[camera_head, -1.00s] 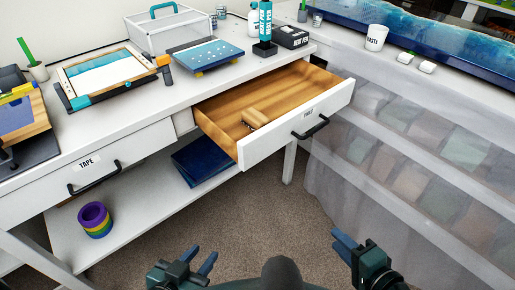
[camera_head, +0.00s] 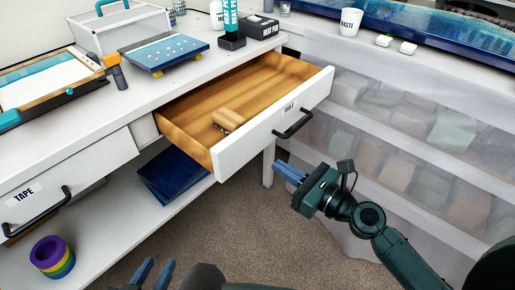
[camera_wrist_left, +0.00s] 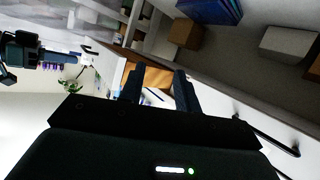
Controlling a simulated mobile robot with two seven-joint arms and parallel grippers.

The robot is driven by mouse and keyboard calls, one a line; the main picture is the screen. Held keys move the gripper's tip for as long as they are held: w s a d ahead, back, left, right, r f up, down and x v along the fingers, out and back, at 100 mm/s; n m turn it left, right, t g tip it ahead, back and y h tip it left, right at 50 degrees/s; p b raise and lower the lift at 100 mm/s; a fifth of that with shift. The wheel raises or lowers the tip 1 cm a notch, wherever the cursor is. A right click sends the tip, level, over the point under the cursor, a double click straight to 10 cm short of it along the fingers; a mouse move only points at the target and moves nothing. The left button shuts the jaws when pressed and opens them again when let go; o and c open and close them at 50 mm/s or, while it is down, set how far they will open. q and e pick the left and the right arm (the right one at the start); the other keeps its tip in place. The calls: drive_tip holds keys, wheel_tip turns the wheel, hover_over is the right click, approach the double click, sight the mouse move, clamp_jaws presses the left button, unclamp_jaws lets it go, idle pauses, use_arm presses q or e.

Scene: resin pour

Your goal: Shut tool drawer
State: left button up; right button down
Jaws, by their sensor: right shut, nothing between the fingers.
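The tool drawer (camera_head: 262,140) stands open in the head view, its white front pulled well out from the bench. Its wooden inside shows, with a small wooden brush-like piece (camera_head: 228,119) lying in it. A black bar handle (camera_head: 294,125) is on the front. My right gripper (camera_head: 283,168) is shut and empty, a little below the handle and apart from it. My left gripper (camera_head: 154,270) is low at the bottom edge, open and empty, well away from the drawer. Its spread fingers also show in the left wrist view (camera_wrist_left: 160,88).
The tape drawer (camera_head: 70,180) at left is closed. A blue book-like stack (camera_head: 172,178) and coloured tape rolls (camera_head: 52,258) lie on the lower shelf. Translucent bins (camera_head: 400,135) fill the right side. The floor before the drawer is clear.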

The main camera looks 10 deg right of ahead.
sight(248, 147)
use_arm(q)
drive_tip(key=shift+w+d+f+g+p, duration=0.2)
drive_tip(key=shift+g+p, duration=0.1)
drive_tip(key=shift+p, duration=0.1)
use_arm(e)
drive_tip(key=x, duration=0.7)
drive_tip(key=shift+w+a, duration=0.2)
drive_tip(key=shift+w, duration=0.05)
